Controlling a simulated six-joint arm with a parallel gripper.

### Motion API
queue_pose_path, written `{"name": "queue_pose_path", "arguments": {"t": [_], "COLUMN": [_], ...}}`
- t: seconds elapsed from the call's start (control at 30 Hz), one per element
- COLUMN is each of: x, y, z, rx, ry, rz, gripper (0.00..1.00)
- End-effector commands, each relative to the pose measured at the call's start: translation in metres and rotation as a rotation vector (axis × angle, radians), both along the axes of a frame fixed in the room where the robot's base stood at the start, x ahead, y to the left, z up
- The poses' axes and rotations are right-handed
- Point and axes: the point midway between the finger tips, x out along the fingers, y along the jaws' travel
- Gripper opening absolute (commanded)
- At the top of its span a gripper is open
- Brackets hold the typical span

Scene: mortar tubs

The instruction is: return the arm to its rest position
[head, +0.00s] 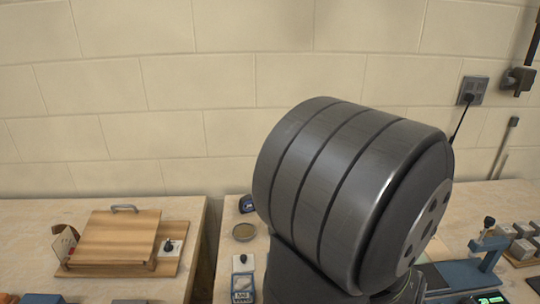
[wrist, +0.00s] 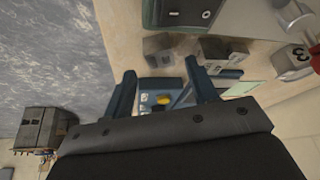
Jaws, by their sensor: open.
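My gripper (wrist: 161,70) shows in the wrist view with its two dark blue fingers spread apart. No object is held between them. Behind the fingers lies a blue item with a pale panel and a yellow part (wrist: 161,100), partly hidden by the gripper. In the head view a large dark grooved cylinder of my arm stands in the middle and right, in front of the bench and wall. The gripper itself does not show in the head view.
A wooden box with a handle (head: 118,235) stands on the left bench. A blue stand (head: 470,270) and grey cubes (head: 522,240) are at the right. A round tin (head: 244,232) sits beside my arm. In the wrist view, grey blocks (wrist: 222,52) lie beyond the fingers.

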Motion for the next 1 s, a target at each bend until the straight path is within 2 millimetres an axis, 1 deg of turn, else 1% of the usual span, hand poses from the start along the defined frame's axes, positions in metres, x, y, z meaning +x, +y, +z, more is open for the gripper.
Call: {"name": "queue_pose_path", "arguments": {"t": [0.03, 0.3, 0.4, 0.63, 0.7, 1.0], "x": [0.001, 0.005, 0.006, 0.005, -0.008, -0.049], "y": [-0.002, -0.012, -0.013, -0.013, -0.013, -0.016], "z": [-0.006, -0.035, -0.017, 0.015, 0.019, 0.043], "rx": [0.004, 0.004, -0.006, -0.004, -0.001, -0.001], "ry": [0.002, 0.002, -0.004, -0.004, -0.002, -0.002], "rz": [-0.001, 0.000, -0.001, -0.001, -0.005, -0.007], "gripper": [0.53, 0.53, 0.53, 0.53, 0.53, 0.53]}}
